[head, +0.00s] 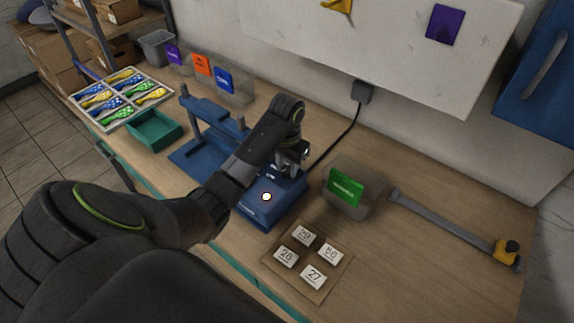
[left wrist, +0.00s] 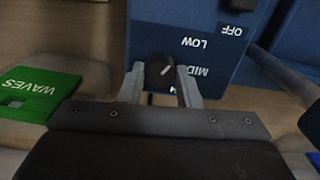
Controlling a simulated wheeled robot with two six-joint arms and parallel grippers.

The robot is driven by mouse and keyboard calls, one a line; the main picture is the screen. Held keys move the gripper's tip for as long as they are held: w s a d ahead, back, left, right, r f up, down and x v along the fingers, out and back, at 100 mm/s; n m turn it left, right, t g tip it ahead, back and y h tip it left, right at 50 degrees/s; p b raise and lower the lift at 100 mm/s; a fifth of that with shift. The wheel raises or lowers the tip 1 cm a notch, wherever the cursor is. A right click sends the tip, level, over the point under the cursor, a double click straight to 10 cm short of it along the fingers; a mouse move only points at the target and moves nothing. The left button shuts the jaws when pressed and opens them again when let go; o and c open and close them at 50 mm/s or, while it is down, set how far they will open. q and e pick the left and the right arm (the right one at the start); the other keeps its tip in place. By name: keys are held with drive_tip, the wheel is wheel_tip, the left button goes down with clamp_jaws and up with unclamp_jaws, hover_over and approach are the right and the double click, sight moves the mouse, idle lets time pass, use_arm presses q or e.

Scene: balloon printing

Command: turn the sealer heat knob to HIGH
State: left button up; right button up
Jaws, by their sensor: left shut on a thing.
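The blue sealer (head: 262,211) stands on the bench in the head view, with a small glowing light on its top. Its face shows in the left wrist view (left wrist: 215,20), with upside-down labels OFF, LOW and MID and a mostly hidden last label. The dark round heat knob (left wrist: 157,66) has a white pointer line slanting up and right in that view, roughly toward the LOW and MID side. My left gripper (left wrist: 160,76) is shut on the knob, one finger on each side. In the head view my left gripper (head: 293,156) is over the sealer's back end. My right gripper is not in view.
A board of number tiles (head: 323,262) lies in front. A blue press frame (head: 206,108), green tray (head: 154,128) and balloon tray (head: 112,78) are left. A black cord runs to a wall plug (head: 362,92).

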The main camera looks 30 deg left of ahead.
use_arm(q)
drive_tip(key=shift+r+m+p, duration=0.15)
drive_tip(key=shift+m+p, duration=0.35)
drive_tip(key=shift+p, duration=0.35)
drive_tip(key=m+p, duration=0.3)
drive_tip(key=shift+r, duration=0.1)
drive_tip(key=m+p, duration=0.2)
drive_tip(key=m, duration=0.1)
drive_tip(key=m+p, duration=0.1)
drive_tip(key=m, duration=0.1)
drive_tip(key=shift+m+p, duration=0.3)
drive_tip(key=shift+m, duration=0.1)
drive_tip(key=m, duration=0.2)
drive_tip(key=shift+f+m, duration=0.2)
drive_tip(key=shift+m, duration=0.2)
drive_tip(key=m, duration=1.1)
drive_tip(key=shift+m, duration=0.3)
drive_tip(key=o, duration=1)
